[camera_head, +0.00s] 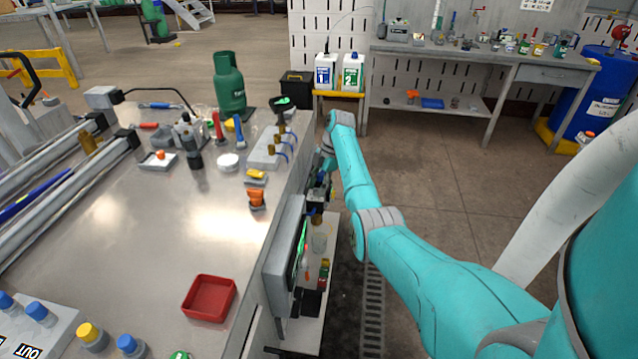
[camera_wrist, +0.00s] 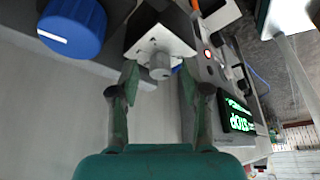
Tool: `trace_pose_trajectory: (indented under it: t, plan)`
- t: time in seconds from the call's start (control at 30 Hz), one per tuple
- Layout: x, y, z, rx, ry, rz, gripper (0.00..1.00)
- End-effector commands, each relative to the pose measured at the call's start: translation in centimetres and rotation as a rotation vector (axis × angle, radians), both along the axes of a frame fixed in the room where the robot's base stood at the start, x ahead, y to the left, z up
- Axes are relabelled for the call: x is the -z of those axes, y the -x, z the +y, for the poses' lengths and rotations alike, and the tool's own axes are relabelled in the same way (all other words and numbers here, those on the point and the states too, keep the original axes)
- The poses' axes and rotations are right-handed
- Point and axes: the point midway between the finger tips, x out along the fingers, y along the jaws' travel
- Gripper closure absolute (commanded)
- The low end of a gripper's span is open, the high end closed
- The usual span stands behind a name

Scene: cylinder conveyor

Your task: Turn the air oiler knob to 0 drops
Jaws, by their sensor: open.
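In the wrist view a small grey knob (camera_wrist: 158,67) sticks out of a white-faced, dark-sided block (camera_wrist: 168,38). It looks like the air oiler knob, but no drop scale can be read. My gripper (camera_wrist: 160,75) is open, with one finger on each side of this knob; I cannot tell whether the fingers touch it. A large blue knob (camera_wrist: 72,28) with a white mark sits at the upper left, outside the fingers. In the head view my arm reaches down beside the workbench's right side, and the fingers are not clearly visible.
A control panel (camera_wrist: 215,95) with a green lit display is close to the right finger. Open floor lies to the right.

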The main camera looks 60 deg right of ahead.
Motion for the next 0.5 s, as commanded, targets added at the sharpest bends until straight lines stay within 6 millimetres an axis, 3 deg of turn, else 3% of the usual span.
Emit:
trace_pose_trajectory:
  t: [0.17, 0.5]
  plan:
    - [0.12, 0.12, 0.03, 0.079, 0.0, -0.001, 0.53]
    - [0.1, 0.26, 0.15, 0.399, 0.0, 0.0, 0.53]
